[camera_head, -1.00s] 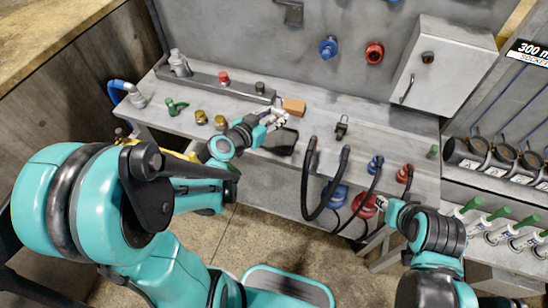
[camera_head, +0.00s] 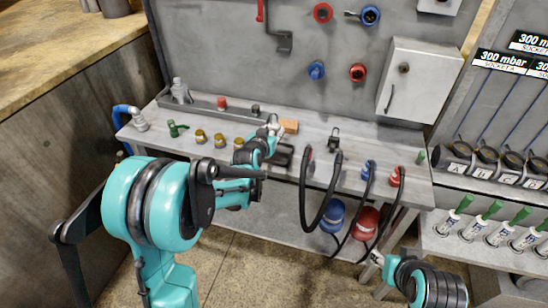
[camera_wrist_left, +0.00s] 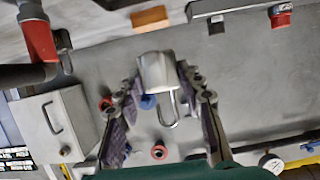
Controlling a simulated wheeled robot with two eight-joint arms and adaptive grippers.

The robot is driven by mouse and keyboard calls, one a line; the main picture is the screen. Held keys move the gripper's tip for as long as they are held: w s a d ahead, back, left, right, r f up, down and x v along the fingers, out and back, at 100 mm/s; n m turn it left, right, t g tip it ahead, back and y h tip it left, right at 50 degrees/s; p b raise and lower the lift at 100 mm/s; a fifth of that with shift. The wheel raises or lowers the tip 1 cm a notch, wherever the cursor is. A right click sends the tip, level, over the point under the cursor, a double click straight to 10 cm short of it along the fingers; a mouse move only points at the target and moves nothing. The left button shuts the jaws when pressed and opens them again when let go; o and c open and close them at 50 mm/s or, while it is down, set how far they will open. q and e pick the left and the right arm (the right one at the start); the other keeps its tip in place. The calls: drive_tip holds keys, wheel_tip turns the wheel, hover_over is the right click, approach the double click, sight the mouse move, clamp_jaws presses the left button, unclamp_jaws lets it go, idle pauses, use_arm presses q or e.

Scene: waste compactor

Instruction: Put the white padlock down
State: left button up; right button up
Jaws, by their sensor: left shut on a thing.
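The white padlock (camera_wrist_left: 155,72) shows pale grey-white in the left wrist view, its metal shackle (camera_wrist_left: 171,112) toward the camera. My left gripper (camera_wrist_left: 158,78) is shut on the padlock's body, one finger on each side. In the head view, the left gripper (camera_head: 270,131) is over the grey workbench (camera_head: 305,134), just left of an orange block (camera_head: 289,126). The padlock is small and partly covered there, and I cannot tell whether it touches the bench. My right gripper (camera_head: 377,259) is low at the right, below the bench top; its fingers are unclear.
A black box (camera_head: 284,154) lies beside the left gripper, near the bench's front edge. A small dark padlock-like item (camera_head: 334,139) stands farther right. Brass pieces (camera_head: 219,141) stand left. Black hoses (camera_head: 322,195) hang over the front edge. Bare bench lies between these items.

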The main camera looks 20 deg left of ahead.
sight(273, 158)
use_arm(q)
wheel_tip(273, 158, down, 10)
drive_tip(key=b, duration=0.4)
drive_tip(key=shift+w+r, duration=0.1)
drive_tip(key=shift+r, duration=0.15)
drive_tip(key=o, duration=1)
